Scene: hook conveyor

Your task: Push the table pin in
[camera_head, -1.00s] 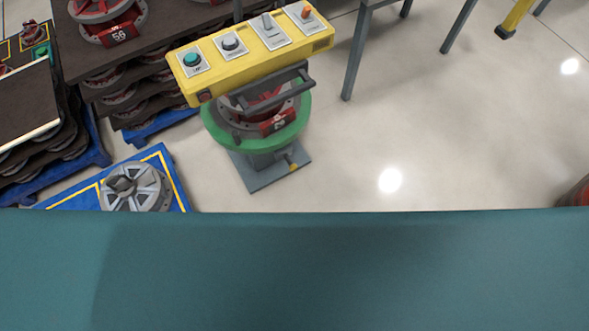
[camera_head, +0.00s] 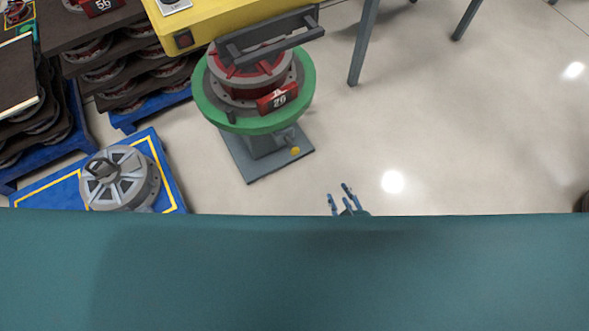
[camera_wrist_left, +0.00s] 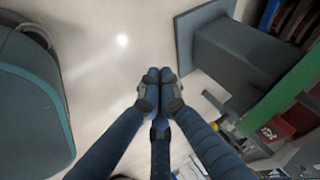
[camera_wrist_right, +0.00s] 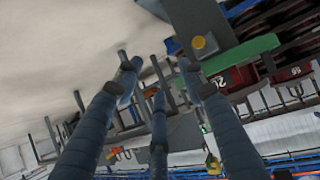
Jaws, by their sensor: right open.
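A small yellow knob, which looks like the table pin (camera_head: 295,151), sits at the lower right of the grey pedestal under the green round table (camera_head: 308,95). The pin also shows in the right wrist view (camera_wrist_right: 198,42). A red and grey part numbered 29 (camera_head: 262,78) rests on the green table. My right gripper (camera_head: 343,200) is open and empty, right of and nearer than the pin, apart from it. Its three blue fingers are spread in the right wrist view (camera_wrist_right: 160,75). My left gripper (camera_wrist_left: 160,74) has its fingertips together, with nothing seen between them, and is outside the head view.
A yellow control panel (camera_head: 235,18) with a dark grey handle (camera_head: 270,38) stands over the green table. A blue pallet (camera_head: 168,180) with a grey wheel (camera_head: 118,180) lies at left. Stacked dark trays (camera_head: 85,38) are behind. The floor right of the pedestal is clear.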

